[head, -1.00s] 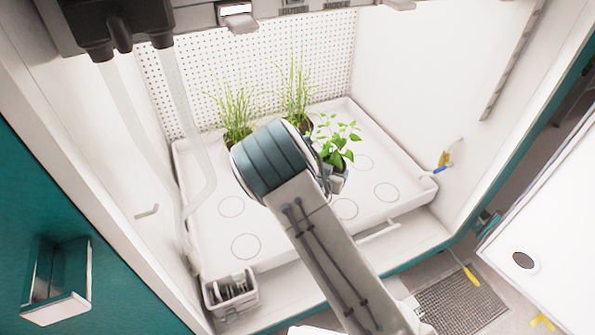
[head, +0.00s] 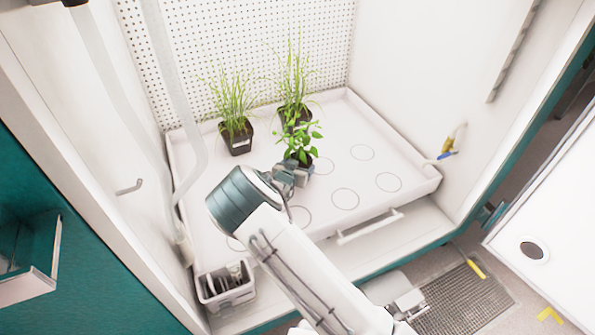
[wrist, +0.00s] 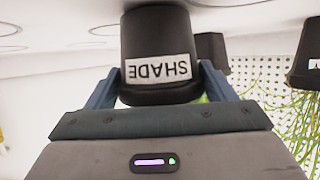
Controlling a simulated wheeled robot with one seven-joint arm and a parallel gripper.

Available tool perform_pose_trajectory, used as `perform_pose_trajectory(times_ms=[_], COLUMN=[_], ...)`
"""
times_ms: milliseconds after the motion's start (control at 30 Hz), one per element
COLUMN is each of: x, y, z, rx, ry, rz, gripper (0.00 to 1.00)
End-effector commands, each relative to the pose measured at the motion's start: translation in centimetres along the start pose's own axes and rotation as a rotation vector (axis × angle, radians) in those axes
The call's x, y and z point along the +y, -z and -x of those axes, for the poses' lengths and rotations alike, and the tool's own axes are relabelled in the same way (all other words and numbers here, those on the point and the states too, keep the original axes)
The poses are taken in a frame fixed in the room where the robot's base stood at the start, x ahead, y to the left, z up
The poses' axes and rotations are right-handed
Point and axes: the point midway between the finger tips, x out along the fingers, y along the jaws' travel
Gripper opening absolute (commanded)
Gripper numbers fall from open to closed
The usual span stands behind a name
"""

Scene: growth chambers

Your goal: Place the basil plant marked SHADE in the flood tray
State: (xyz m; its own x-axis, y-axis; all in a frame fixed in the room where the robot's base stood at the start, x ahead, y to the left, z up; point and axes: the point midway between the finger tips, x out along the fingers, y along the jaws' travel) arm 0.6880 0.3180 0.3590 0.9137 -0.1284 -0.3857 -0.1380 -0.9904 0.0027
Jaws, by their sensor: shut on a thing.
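The basil plant (head: 301,142) has broad green leaves and a dark pot. In the wrist view its black pot (wrist: 158,30) shows a white SHADE label, upside down in that picture. My gripper (head: 298,172) is shut on this pot, with one blue-grey finger on each side. The flood tray (head: 408,160) is white, with circles marked on its floor. The basil is over the tray, in front of the grassy pots. Whether the pot's base touches the tray floor I cannot tell.
Two black pots of grassy plants stand at the tray's back: a left one (head: 235,130) and a right one (head: 293,90). Several circles at the tray's right are empty. A small grey caddy (head: 226,290) sits at the front left, and clear tubes (head: 177,110) hang at the left.

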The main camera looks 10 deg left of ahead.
Motion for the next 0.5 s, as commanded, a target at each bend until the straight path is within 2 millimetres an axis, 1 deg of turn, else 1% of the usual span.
perform_pose_trajectory(times_ms=[33, 233, 367, 400, 433, 467, 500], x=[0.0, 0.04, 0.05, 0.05, 0.05, 0.05, 0.05], y=[-0.32, -0.1, -0.49, -0.48, -0.46, -0.46, -0.45], z=[-0.21, -0.13, -0.29, -0.24, -0.23, -0.23, -0.23], rx=[0.003, 0.003, 0.002, 0.0, 0.001, 0.001, 0.001], ry=[0.0, 0.0, 0.0, 0.0, 0.0, 0.0, 0.0], rz=[0.0, -0.002, -0.002, -0.001, -0.001, -0.001, -0.001], gripper=[0.46, 0.45, 0.45, 0.85, 0.93, 0.99, 0.99])
